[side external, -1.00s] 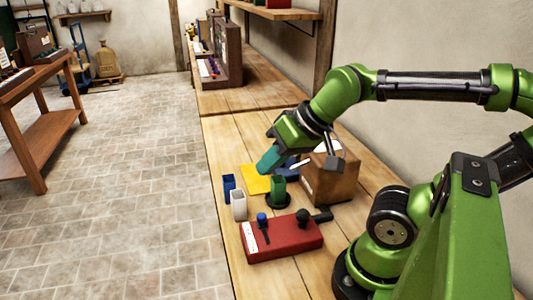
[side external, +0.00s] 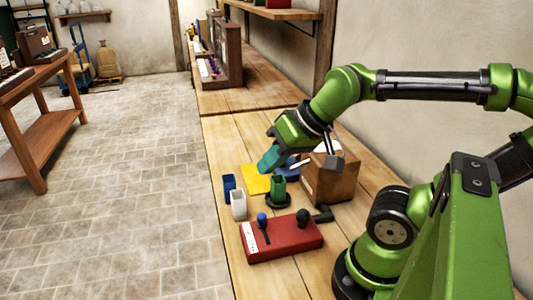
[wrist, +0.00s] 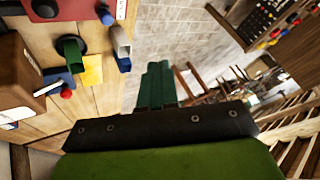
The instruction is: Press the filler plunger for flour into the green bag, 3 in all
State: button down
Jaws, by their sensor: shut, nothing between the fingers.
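The green bag (side external: 278,190) stands open-topped on a round black base, behind the red filler box (side external: 284,238). The box carries a black-knobbed plunger (side external: 303,218) and a blue-knobbed lever (side external: 263,222), with a white label at its left end. In the wrist view the green bag (wrist: 72,52) and part of the red box (wrist: 72,8) show at upper left. My gripper (side external: 267,160) has teal fingers, shut and empty, above the bench behind and left of the green bag. Its fingers (wrist: 157,85) also show shut in the wrist view. I cannot see what is inside the bag.
A white bag (side external: 238,205) and a blue bag (side external: 229,187) stand left of the green one. A yellow sheet (side external: 254,179) lies behind them. A brown box (side external: 332,178) stands to the right, by the wall.

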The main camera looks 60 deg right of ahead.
jog(key=d+f+m, duration=0.2)
jog(key=d, duration=0.2)
jog(key=m+g+y, duration=0.4)
jog(key=m+g, duration=0.2)
jog(key=m, duration=1)
send_near(303, 216)
notch_tip(303, 216, up, 2)
jog(key=w, duration=0.2)
jog(key=a+r+m+y, duration=0.1)
jog(key=m, duration=0.1)
jog(key=r+m+y, duration=0.1)
jog(key=m, duration=0.1)
jog(key=a+r+m+y, duration=0.1)
jog(key=m, duration=0.1)
jog(key=shift+s+a+r+m, duration=0.1)
jog(key=shift+s+a+m, duration=0.2)
jog(key=shift+a+m, duration=0.1)
jog(key=shift+f, duration=4.45)
jog(key=shift+f, duration=0.1)
jog(key=shift+f, duration=0.3)
